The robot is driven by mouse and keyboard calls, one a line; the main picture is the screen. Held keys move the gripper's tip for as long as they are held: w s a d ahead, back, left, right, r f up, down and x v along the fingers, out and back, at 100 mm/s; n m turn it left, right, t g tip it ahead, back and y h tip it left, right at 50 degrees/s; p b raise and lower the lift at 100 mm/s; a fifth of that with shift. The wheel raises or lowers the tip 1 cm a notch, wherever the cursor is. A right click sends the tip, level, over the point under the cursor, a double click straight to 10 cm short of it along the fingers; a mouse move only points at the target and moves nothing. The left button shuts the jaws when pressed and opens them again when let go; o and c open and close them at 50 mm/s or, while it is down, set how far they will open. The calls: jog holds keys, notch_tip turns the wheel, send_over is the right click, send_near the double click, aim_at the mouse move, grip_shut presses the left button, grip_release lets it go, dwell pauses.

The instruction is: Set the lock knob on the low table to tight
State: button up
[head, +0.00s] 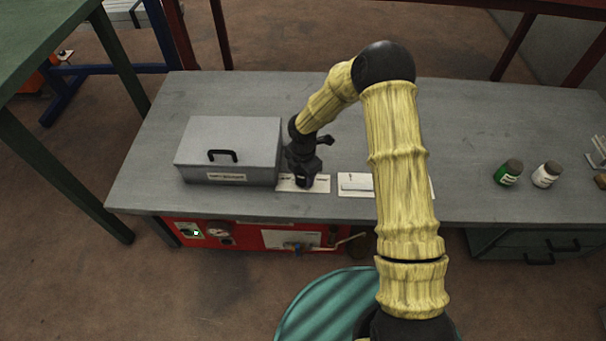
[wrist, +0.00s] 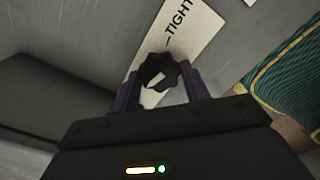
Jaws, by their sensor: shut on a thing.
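The lock knob (wrist: 160,70) is dark with a lobed rim and a pale mark on its face. It sits on a white label plate (wrist: 193,26) that reads TIGHT, with a short dash between the word and the knob. The pale mark's exact direction is hard to tell. My gripper (wrist: 162,78) has one finger on each side of the knob and is shut on it. In the head view my gripper (head: 304,174) points down over the plate (head: 319,185) on the low grey table (head: 250,95), and hides the knob.
A grey lidded box (head: 230,140) with a black handle stands close to the left of my gripper. Another white plate (head: 355,184) lies to the right. A green jar (head: 508,174) and a white jar (head: 545,175) stand farther right. The table's back is clear.

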jog(key=shift+r+m+p, duration=0.1)
jog(key=shift+m+p, duration=0.2)
jog(key=shift+m, duration=0.1)
jog(key=shift+r+m+p, duration=0.1)
jog(key=shift+m+p, duration=0.65)
jog(key=shift+m, duration=0.45)
jog(key=m+p, duration=0.2)
jog(key=m, duration=0.2)
jog(key=m+p, duration=0.1)
jog(key=m, duration=0.4)
jog(key=shift+p, duration=0.4)
jog(key=m+p, duration=0.1)
jog(key=m, duration=0.2)
jog(key=shift+w+a+m, duration=0.1)
jog(key=shift+m, duration=0.2)
jog(key=m+p, duration=0.2)
jog(key=m, duration=0.5)
jog(key=m+p, duration=0.1)
jog(key=m, duration=0.2)
jog(key=shift+m, duration=0.4)
jog(key=shift+m+p, duration=0.35)
jog(key=shift+m, duration=1.35)
